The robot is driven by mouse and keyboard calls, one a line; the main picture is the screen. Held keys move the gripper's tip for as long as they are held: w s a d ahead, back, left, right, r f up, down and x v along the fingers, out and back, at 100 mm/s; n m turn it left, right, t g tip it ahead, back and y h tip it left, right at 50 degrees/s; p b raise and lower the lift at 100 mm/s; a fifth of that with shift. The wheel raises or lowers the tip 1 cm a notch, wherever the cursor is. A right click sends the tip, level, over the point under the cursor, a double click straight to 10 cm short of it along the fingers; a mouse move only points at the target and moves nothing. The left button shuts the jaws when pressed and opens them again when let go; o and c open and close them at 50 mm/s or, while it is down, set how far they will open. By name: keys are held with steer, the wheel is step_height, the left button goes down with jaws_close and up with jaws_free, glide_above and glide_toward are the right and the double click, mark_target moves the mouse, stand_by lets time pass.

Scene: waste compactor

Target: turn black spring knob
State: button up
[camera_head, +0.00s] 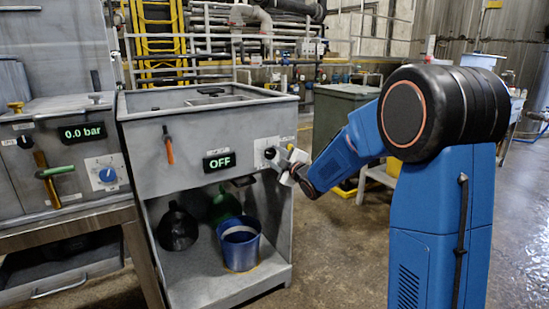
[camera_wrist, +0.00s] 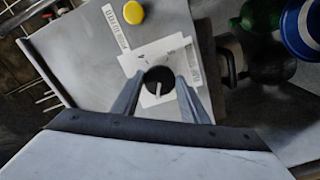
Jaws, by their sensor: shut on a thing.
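The black spring knob (camera_wrist: 158,81) is round with a white pointer mark and sits on a white label plate on the grey machine front. My gripper (camera_wrist: 157,92) is shut on it, with one finger on each side of the knob in the wrist view. In the head view, my gripper (camera_head: 275,160) is at the right part of the cabinet front, and the knob shows as a small dark spot (camera_head: 270,153) at its tip. The display (camera_head: 219,161) left of it reads OFF in green.
A yellow button (camera_wrist: 130,12) is near the knob. A lever with an orange handle (camera_head: 168,148) hangs on the cabinet front. A blue bucket (camera_head: 240,246) stands in the open space below. The left unit has a 0.0 bar display (camera_head: 83,133) and a blue knob (camera_head: 107,175).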

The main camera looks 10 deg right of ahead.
steer(key=shift+f+n, duration=0.1)
steer(key=shift+n, duration=0.6)
steer(key=o, duration=1)
steer(key=v, duration=1.7)
steer(key=shift+s, duration=0.2)
